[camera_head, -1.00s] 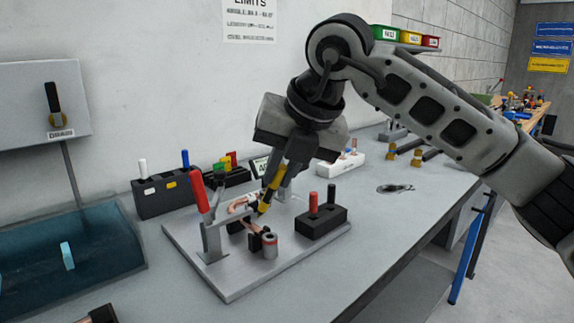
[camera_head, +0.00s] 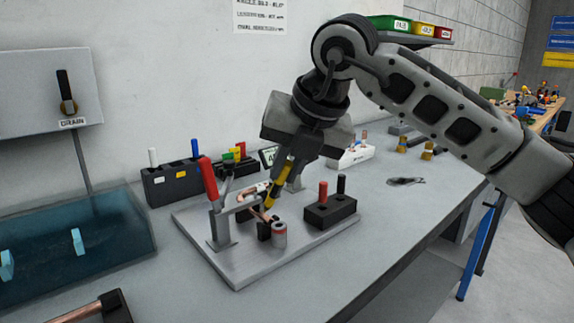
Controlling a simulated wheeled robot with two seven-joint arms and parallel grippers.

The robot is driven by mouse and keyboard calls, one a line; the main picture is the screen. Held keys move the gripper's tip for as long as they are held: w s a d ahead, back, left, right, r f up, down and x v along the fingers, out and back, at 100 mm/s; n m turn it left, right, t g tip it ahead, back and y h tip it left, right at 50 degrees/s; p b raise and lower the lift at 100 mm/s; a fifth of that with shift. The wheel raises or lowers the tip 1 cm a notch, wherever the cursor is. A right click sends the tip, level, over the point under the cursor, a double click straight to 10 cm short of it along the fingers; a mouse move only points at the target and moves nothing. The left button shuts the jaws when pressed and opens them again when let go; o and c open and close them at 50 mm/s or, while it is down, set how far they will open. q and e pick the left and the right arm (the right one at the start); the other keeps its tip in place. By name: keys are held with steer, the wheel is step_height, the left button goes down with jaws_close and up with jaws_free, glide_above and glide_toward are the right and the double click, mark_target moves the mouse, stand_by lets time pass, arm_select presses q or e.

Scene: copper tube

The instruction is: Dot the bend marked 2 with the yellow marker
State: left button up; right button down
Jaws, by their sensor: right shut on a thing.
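My right gripper (camera_head: 290,165) is shut on the yellow marker (camera_head: 277,188) and holds it tilted, tip down, over the middle of the grey fixture plate (camera_head: 243,273). The copper tube (camera_head: 263,211) lies in the fixture there, partly hidden by the clamp and the marker. The marker's lower end is close to the tube; I cannot tell whether it touches. The mark 2 on the bend is too small to read. A toggle clamp with a red handle (camera_head: 207,178) stands left of the tube. My left gripper is not in view.
A black block (camera_head: 330,212) with a red and a black marker stands on the plate's right side. A black holder (camera_head: 172,184) with a white and a blue marker stands behind left. A blue-green tank (camera_head: 90,240) is at left. The bench's front right is clear.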

steer(key=shift+w+a+f, duration=0.1)
steer(key=shift+w+f, duration=0.05)
steer(key=shift+f, duration=0.2)
stand_by(0.3)
steer(key=shift+r, duration=0.15)
steer(key=shift+p+v, duration=0.75)
steer(key=shift+v, duration=2.15)
